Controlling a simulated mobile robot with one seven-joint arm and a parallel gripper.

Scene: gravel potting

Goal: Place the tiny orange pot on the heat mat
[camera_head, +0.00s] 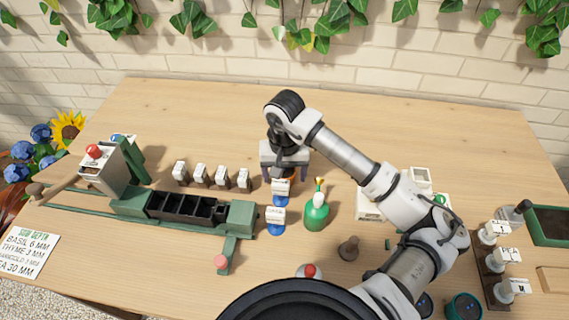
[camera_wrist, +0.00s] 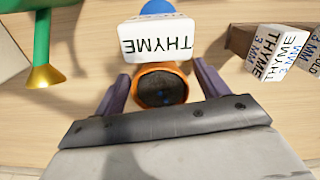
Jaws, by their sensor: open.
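The tiny orange pot (camera_wrist: 160,88) shows in the wrist view as an orange rim around a dark inside. My gripper (camera_wrist: 162,76) is open, with one purple finger on each side of the pot; I cannot tell whether either finger touches it. A white block marked THYME (camera_wrist: 157,40) stands just beyond the pot. In the head view my gripper (camera_head: 284,176) points down at the middle of the table and hides most of the pot. I cannot pick out the heat mat with certainty in either view.
A green bottle (camera_head: 316,212) stands right of the gripper. A green rail with a black cell tray (camera_head: 185,208) and several white label blocks (camera_head: 211,176) are at left. A label rack (camera_head: 490,275) and a green soil tray (camera_head: 550,240) are at right. The table's back is clear.

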